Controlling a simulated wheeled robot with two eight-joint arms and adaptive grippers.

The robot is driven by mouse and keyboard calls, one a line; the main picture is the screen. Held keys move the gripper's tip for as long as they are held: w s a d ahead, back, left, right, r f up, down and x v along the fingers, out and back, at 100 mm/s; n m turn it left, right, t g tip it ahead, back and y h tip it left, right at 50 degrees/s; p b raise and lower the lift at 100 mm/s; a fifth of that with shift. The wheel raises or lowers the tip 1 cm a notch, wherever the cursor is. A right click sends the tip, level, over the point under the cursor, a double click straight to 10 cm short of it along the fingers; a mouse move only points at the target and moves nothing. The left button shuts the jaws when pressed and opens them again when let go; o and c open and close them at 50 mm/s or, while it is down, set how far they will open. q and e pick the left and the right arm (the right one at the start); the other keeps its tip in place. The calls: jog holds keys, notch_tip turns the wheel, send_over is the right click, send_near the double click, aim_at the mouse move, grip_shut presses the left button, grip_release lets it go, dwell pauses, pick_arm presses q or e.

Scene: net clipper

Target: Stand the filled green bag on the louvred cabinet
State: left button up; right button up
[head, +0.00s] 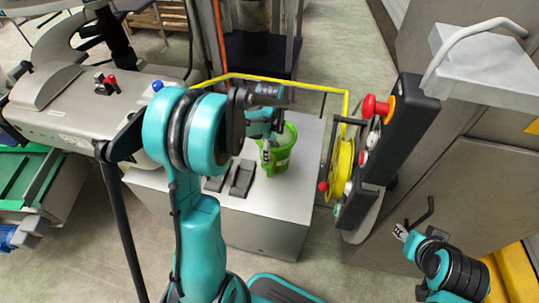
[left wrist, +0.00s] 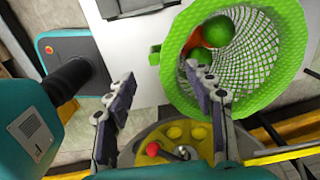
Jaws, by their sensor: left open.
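The green bag (head: 284,152) stands upright on a pale box-shaped top (head: 285,200). In the left wrist view the bag (left wrist: 292,28) shows its wide rim and mesh inside, with red and green round items in it. My left gripper (head: 266,152) is at the bag's near-left side. In the left wrist view its fingers (left wrist: 160,76) are spread; one overlaps the bag's rim, the other is clear of it. I cannot tell whether they touch it. My right gripper (head: 400,232) is at lower right, away from the bag; its jaws are unclear. No louvres are clearly visible.
Two dark pads (head: 242,178) lie beside the bag. A yellow tube frame (head: 300,82) surrounds the area behind it. A yellow reel (head: 341,172) and a black control panel (head: 378,150) stand to the right. A grey machine (head: 85,105) is at left.

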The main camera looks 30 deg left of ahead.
pick_arm(q)
jog(key=s+d+r+n+t, duration=0.1)
jog(key=s+d+r+n, duration=0.1)
jog(key=r, duration=0.2)
jog(key=s+d+r+n+t+p, duration=0.1)
jog(key=s+d+r+n, duration=0.15)
jog(key=r, duration=0.25)
jog(key=s+d+r+n+t, duration=0.1)
jog(key=s+r+n, duration=0.1)
jog(key=s+r, duration=0.15)
jog(key=s+d+r+n+t, duration=0.1)
jog(key=s+d+n+t, duration=0.3)
jog(key=s+n, duration=0.3)
jog(key=shift+s+d+r+n, duration=0.3)
jog(key=shift+s+r+n, duration=0.05)
jog(key=shift+n, duration=0.5)
jog(key=shift+f, duration=0.35)
